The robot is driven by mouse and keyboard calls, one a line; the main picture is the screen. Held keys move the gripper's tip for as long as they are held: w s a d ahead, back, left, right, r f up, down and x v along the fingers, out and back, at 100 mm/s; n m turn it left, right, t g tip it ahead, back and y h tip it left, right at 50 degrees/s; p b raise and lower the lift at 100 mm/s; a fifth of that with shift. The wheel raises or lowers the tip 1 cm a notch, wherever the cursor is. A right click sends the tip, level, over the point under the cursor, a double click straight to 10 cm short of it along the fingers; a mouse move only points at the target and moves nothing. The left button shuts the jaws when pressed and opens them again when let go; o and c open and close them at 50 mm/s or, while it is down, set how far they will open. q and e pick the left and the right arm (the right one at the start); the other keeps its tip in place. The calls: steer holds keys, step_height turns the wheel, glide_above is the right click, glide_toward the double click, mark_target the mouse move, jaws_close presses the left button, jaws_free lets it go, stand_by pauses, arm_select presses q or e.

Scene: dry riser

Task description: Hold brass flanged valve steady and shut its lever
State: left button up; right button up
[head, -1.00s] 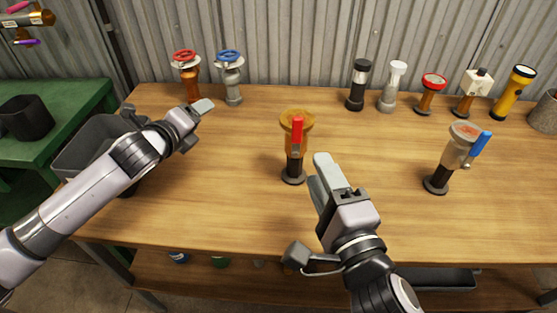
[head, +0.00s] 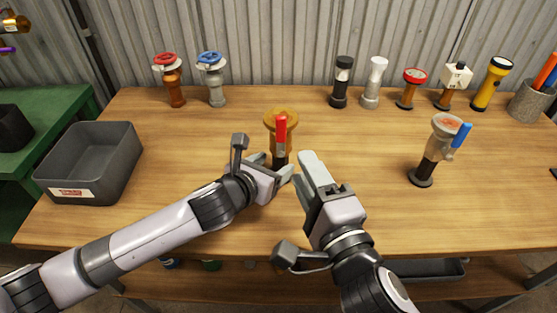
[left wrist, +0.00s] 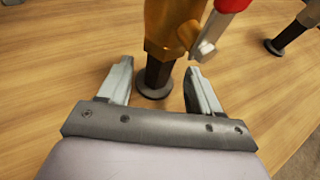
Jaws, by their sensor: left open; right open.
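The brass flanged valve (head: 271,128) stands upright on a dark post with a round foot, mid-table. Its red lever (head: 281,131) points up along the near side of the body. In the left wrist view the valve body (left wrist: 172,28), lever pivot and dark post (left wrist: 157,72) show; the lever's upper part is cut off. My left gripper (head: 273,170) is open, its fingers low at either side of the post, apart from it in the left wrist view (left wrist: 158,88). My right gripper (head: 309,178) is open and empty, just right of and nearer than the valve.
A second valve with a blue lever (head: 447,136) stands to the right. Red-wheel (head: 168,80) and blue-wheel (head: 212,78) valves, several torch-like items and a grey cup (head: 531,103) line the back. A grey bin (head: 96,150) sits at left.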

mark_target(277, 163)
arm_select(q)
steer(key=shift+x, duration=2.4)
